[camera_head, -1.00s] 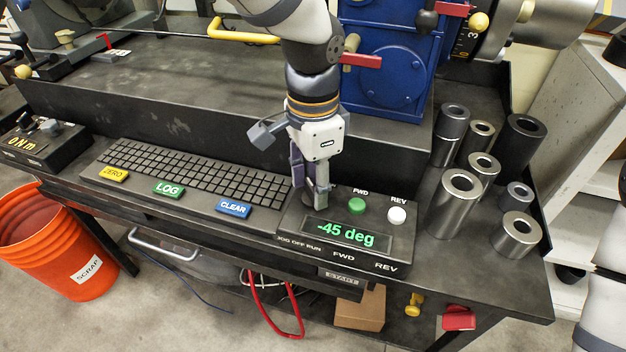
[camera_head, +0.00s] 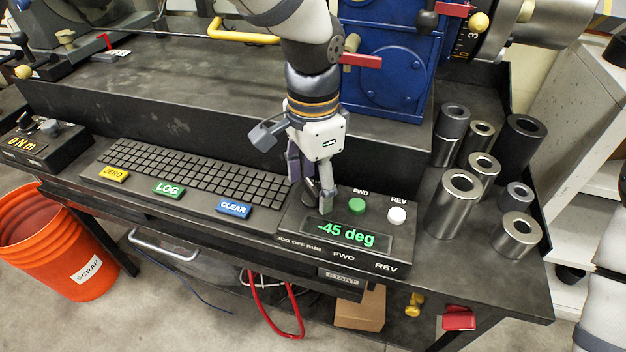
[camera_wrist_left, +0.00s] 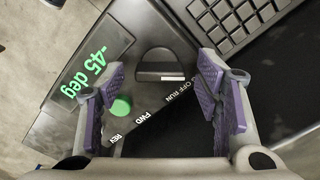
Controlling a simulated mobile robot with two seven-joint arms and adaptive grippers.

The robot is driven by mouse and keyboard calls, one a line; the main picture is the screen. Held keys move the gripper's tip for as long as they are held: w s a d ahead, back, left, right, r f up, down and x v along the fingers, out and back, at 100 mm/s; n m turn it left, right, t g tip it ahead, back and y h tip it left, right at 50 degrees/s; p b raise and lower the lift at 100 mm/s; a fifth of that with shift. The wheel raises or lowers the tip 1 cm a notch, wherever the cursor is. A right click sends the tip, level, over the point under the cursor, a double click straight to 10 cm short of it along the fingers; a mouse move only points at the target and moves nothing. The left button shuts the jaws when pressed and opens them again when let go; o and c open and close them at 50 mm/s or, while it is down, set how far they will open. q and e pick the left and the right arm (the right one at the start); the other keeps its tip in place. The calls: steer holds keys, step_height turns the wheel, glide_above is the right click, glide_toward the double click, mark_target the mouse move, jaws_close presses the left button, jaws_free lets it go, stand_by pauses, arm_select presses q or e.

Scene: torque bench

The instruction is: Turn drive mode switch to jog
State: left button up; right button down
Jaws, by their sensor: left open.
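The drive mode switch is a dark round knob (camera_wrist_left: 160,66) with a raised ridge and a white mark, seen in the left wrist view. Part of its lettering, "OFF RUN", shows beside it; in the head view the "JOG OFF RUN" label (camera_head: 298,243) is on the panel front. My left gripper (camera_head: 316,197) is open over the panel, pointing down at the knob. In the left wrist view its purple-padded fingers (camera_wrist_left: 163,70) stand apart on either side of the knob, with gaps visible. The gripper largely hides the knob in the head view. My right gripper is out of view.
The display (camera_head: 346,236) reads -45 deg. A green button (camera_head: 357,206) and a white button (camera_head: 397,215) sit just right of my left gripper. A keyboard (camera_head: 200,172) lies to the left. Several metal sockets (camera_head: 454,205) stand at the right.

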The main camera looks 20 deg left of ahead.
mark_target(313, 187)
arm_select(q)
steer(key=shift+r, duration=0.1)
step_height(313, 187, up, 12)
stand_by(0.4)
